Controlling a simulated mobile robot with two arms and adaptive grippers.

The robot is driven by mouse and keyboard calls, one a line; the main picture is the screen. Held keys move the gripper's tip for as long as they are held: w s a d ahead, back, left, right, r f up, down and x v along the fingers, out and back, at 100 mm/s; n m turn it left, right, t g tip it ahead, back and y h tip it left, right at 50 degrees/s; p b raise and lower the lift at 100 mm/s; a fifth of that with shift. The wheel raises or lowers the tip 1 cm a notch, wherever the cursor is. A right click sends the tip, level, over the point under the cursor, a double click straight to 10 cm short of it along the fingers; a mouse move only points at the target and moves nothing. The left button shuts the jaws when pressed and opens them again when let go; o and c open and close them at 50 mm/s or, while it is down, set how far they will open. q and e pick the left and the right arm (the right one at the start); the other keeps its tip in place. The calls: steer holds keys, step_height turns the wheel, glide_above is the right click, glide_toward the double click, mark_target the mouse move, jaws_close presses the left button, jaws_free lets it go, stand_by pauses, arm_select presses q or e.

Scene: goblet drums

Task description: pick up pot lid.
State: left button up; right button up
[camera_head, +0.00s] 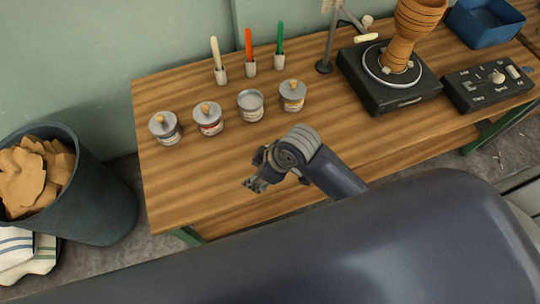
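Several small pots stand in a row on the wooden table in the head view. Three have grey lids with wooden knobs: the left lid (162,120), the second lid (207,111) and the right lid (292,87). Between the last two, a pot (250,107) shows a grey top with no knob. My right gripper (254,180), its arm coming in from the right, is over the table in front of the pots, apart from them. It appears empty, but its fingers are too small to read as open or shut. My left gripper is not in view.
Three upright holders with white, red and green tools (249,52) stand behind the pots. A turntable (390,85) bearing an orange-brown goblet drum (410,35), a control box (487,87) and a blue bin (485,22) are right. A bin of brown scraps (95,205) stands left.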

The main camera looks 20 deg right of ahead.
steer(key=w+a+r+n, duration=0.1)
steer(key=n, duration=0.1)
steer(key=w+r+n, duration=0.1)
steer(key=shift+w+a+n+g, duration=0.3)
steer(key=shift+a+n, duration=0.1)
steer(key=w+d+r+n+g+h+b, duration=0.1)
steer(key=w+d+r+n+h, duration=0.1)
steer(key=d+r+n, duration=0.15)
steer(key=w+d+r+n+g+h, duration=0.1)
steer(key=w+d+r+n+h, duration=0.15)
steer(key=d+n, duration=0.2)
steer(key=shift+y, duration=0.45)
step_height(320, 180, down, 6)
steer(key=shift+w+d+r, duration=0.15)
steer(key=f, duration=0.5)
steer(key=shift+a+f, duration=0.35)
jaws_close()
